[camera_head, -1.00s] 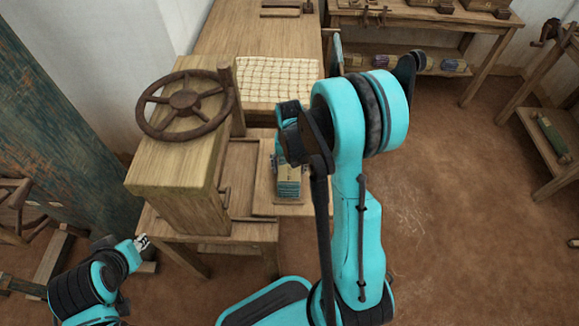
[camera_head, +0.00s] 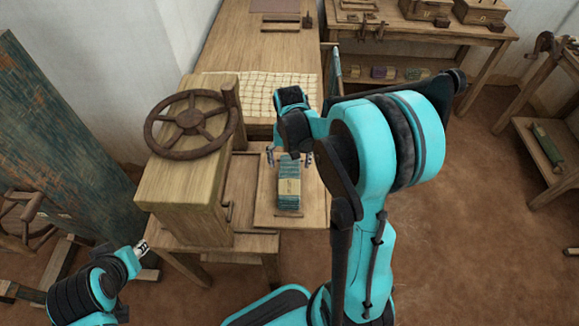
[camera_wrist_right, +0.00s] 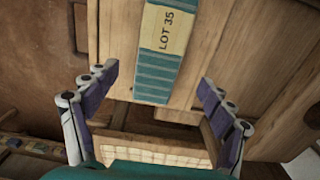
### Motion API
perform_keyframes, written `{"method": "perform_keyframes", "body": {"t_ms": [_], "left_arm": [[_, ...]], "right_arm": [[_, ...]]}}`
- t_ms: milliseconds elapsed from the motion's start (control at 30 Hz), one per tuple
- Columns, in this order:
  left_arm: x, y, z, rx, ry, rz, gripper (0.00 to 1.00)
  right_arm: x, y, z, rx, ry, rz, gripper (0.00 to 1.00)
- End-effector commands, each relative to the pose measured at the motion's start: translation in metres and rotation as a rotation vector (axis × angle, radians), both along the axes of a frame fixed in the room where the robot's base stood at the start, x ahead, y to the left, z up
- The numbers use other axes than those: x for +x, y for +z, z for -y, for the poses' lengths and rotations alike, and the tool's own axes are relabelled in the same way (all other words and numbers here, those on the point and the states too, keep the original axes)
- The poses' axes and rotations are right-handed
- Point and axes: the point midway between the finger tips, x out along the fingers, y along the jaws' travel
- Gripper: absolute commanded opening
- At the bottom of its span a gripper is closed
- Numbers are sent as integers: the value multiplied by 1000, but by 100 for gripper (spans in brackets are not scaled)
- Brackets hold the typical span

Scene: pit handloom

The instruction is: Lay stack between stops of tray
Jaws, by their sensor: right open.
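The stack (camera_head: 289,187) is a long pile of teal cloth with a cream band. It lies flat on a pale wooden board (camera_head: 316,209), which looks like the tray, beside the wheel press. The band reads LOT 35 in the right wrist view, where the stack (camera_wrist_right: 156,78) lies between and beyond the fingers. My right gripper (camera_head: 289,158) is open and empty over the stack's far end, its fingers apart on either side. The fingers (camera_wrist_right: 158,88) do not touch the stack. I cannot make out the stops clearly. My left gripper (camera_head: 142,247) is low at left, away from the stack.
The press with its spoked handwheel (camera_head: 190,119) stands just left of the stack. A cream gridded cloth (camera_head: 255,91) lies on the long table behind. A bench (camera_head: 425,25) with boxes stands at the back, and a shelf (camera_head: 560,125) at right.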

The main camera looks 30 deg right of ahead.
Motion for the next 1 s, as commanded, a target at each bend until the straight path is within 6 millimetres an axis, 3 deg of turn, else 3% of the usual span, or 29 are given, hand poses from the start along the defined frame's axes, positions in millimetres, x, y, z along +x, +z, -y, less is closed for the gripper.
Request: {"method": "perform_keyframes", "body": {"t_ms": [267,600,800,1000], "left_arm": [[0,4,0,0,0,0,32],[0,4,0,0,0,0,32],[0,4,0,0,0,0,32],[0,4,0,0,0,0,32]], "right_arm": [[-8,32,-12,-12,46,50,82],[-61,100,-68,-86,308,336,82],[-93,116,-93,-134,447,498,82],[-108,119,-104,-164,520,590,82]]}}
